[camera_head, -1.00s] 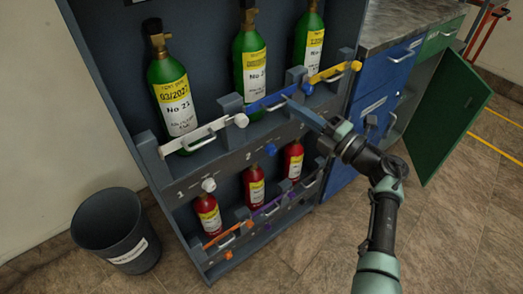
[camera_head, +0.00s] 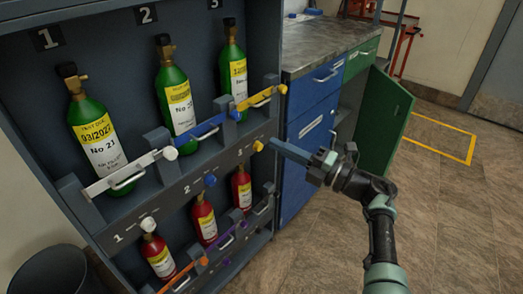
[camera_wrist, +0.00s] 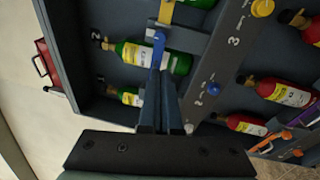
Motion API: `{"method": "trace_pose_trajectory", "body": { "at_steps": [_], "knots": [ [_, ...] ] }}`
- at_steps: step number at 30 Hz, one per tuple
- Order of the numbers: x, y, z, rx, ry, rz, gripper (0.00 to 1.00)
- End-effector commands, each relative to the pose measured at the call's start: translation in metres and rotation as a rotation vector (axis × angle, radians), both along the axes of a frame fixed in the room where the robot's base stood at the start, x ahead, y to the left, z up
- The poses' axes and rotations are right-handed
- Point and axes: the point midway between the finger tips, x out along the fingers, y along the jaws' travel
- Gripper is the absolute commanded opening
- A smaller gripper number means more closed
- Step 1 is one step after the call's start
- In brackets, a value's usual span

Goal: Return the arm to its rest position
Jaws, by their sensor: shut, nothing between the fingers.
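My gripper (camera_head: 276,147) is shut and empty, its long blue-grey fingers pointing left in the head view. The fingertips show in front of the rack's right edge, near the yellow knob (camera_head: 258,146); I cannot tell the gap. In the wrist view the shut fingers (camera_wrist: 160,75) reach up over the rack, with a green cylinder (camera_wrist: 145,57) behind them. My arm is bent and extends forward from the lower right of the head view.
The grey rack (camera_head: 200,165) holds green cylinders (camera_head: 97,145) above and red cylinders (camera_head: 204,218) below, behind coloured bars. A blue cabinet (camera_head: 310,125) and open green door (camera_head: 386,120) stand right of it. A bin (camera_head: 55,270) is lower left. Floor at right is clear.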

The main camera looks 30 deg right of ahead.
Motion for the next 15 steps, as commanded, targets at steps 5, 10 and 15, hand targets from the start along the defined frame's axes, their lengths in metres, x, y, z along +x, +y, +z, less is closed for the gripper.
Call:
{"method": "trace_pose_trajectory", "body": {
  "at_steps": [5,10,15],
  "knots": [
    [-0.004,-0.008,-0.001,0.0,0.0,0.001,0.0],
    [-0.005,-0.008,-0.001,0.0,0.0,0.001,0.0],
    [0.017,0.002,0.032,0.005,-0.075,-0.031,0.0]
  ]
}}
